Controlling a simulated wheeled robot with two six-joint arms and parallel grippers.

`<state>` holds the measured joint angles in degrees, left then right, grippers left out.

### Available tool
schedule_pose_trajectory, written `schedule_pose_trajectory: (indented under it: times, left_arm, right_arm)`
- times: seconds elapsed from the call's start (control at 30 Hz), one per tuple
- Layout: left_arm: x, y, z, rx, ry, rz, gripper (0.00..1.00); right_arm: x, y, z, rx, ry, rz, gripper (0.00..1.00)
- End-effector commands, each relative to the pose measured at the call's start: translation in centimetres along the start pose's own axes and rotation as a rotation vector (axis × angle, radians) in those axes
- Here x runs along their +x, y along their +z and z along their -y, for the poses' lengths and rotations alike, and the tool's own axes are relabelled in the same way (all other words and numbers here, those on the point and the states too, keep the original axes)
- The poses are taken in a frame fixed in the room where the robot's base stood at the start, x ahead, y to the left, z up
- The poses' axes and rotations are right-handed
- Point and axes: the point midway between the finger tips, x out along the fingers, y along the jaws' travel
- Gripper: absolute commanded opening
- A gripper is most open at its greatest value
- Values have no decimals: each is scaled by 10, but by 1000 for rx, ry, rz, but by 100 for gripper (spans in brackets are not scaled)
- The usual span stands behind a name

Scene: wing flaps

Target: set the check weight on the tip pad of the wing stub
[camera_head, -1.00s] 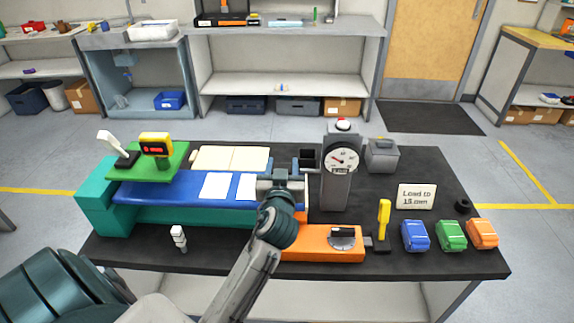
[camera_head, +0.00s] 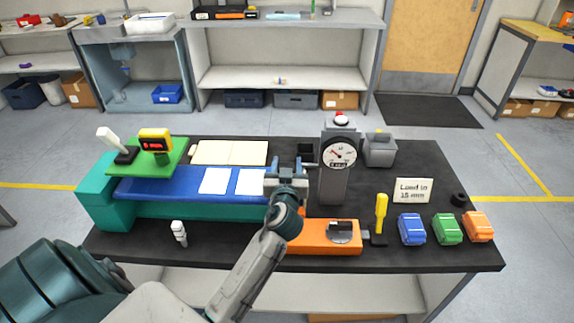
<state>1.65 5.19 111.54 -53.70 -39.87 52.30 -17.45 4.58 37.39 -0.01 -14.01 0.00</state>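The wing stub is a long blue-topped, teal-sided block (camera_head: 160,188) on the black bench, with white sheets on its top. My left gripper (camera_head: 287,175) is over its right end, left of the dial gauge. The gripper hides that end, so the tip pad does not show clearly. Its two fingers look apart, but whether anything is between them is hidden. A grey block with a small yellowish top (camera_head: 380,150), possibly the check weight, stands right of the gauge. My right gripper is not in view.
The dial gauge (camera_head: 340,155) stands on a grey post close to my gripper. An orange base (camera_head: 318,235), a yellow-handled tool (camera_head: 381,212) and blue (camera_head: 411,229), green (camera_head: 447,230) and orange (camera_head: 478,227) cases are along the front right.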

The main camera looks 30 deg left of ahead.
Motion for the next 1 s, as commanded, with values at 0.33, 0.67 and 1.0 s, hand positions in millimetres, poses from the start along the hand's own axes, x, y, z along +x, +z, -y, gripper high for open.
schedule_pose_trajectory:
  times: [0.33,0.67,1.0]
  left_arm:
    - [0,-1,0,0,0,0,67]
    - [-34,1,0,-5,0,2,67]
    - [-102,-1,0,-5,-1,2,67]
  right_arm:
    - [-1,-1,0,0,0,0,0]
    - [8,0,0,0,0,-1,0]
    - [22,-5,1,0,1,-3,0]
